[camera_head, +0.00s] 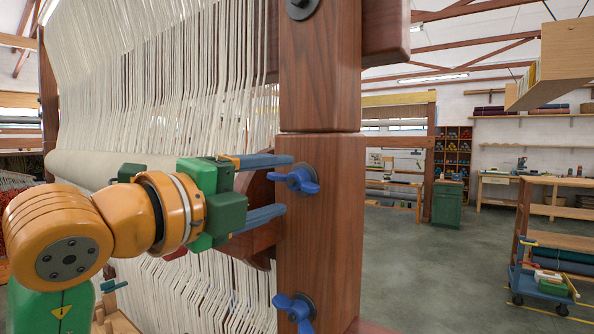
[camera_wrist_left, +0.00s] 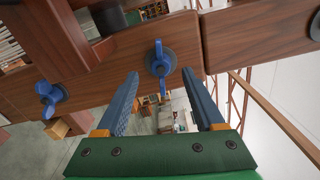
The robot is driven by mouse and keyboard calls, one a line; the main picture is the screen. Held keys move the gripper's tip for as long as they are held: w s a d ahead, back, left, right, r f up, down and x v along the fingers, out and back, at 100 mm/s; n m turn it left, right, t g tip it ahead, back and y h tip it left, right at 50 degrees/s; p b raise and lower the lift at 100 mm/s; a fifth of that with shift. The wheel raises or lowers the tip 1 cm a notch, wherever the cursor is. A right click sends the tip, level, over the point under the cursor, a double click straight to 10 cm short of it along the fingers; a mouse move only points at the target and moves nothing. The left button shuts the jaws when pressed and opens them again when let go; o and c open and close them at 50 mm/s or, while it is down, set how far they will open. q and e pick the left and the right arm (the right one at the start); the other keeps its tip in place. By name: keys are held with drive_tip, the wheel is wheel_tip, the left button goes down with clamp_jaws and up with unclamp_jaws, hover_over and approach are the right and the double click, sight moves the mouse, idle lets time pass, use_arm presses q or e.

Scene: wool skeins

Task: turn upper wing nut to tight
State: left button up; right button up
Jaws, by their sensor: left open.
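The upper wing nut (camera_head: 299,179) is blue and sits on a round washer on the wooden loom post (camera_head: 320,225). Its wings lie nearly level, tilted slightly down to the right. My left gripper (camera_head: 288,185) is open, its two blue fingers pointing at the post, one above and one below the nut's left wing. In the left wrist view the nut (camera_wrist_left: 160,64) shows between and just beyond the open fingertips (camera_wrist_left: 160,74), with clear gaps on both sides. The lower wing nut (camera_head: 295,308) is on the same post below; it also shows in the wrist view (camera_wrist_left: 49,97). My right gripper is not in view.
Pale warp threads (camera_head: 170,75) and a cloth roll (camera_head: 105,167) are behind my left arm. A round fitting (camera_head: 301,5) is higher on the post. Right of the post is open floor (camera_head: 440,270), with a blue trolley (camera_head: 537,285) further right.

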sight(293, 183)
use_arm(q)
drive_tip(key=shift+w+d+r+p, duration=0.2)
drive_tip(key=shift+w+r+p, duration=0.15)
drive_tip(key=shift+r+p, duration=0.1)
drive_tip(key=shift+w+d, duration=0.2)
drive_tip(key=shift+w, duration=0.1)
drive_tip(key=shift+w+d+f, duration=0.5)
drive_tip(key=shift+w+d, duration=0.15)
drive_tip(key=shift+w, duration=0.15)
drive_tip(key=shift+s+a+r, duration=0.1)
drive_tip(key=shift+s+a, duration=0.05)
clamp_jaws()
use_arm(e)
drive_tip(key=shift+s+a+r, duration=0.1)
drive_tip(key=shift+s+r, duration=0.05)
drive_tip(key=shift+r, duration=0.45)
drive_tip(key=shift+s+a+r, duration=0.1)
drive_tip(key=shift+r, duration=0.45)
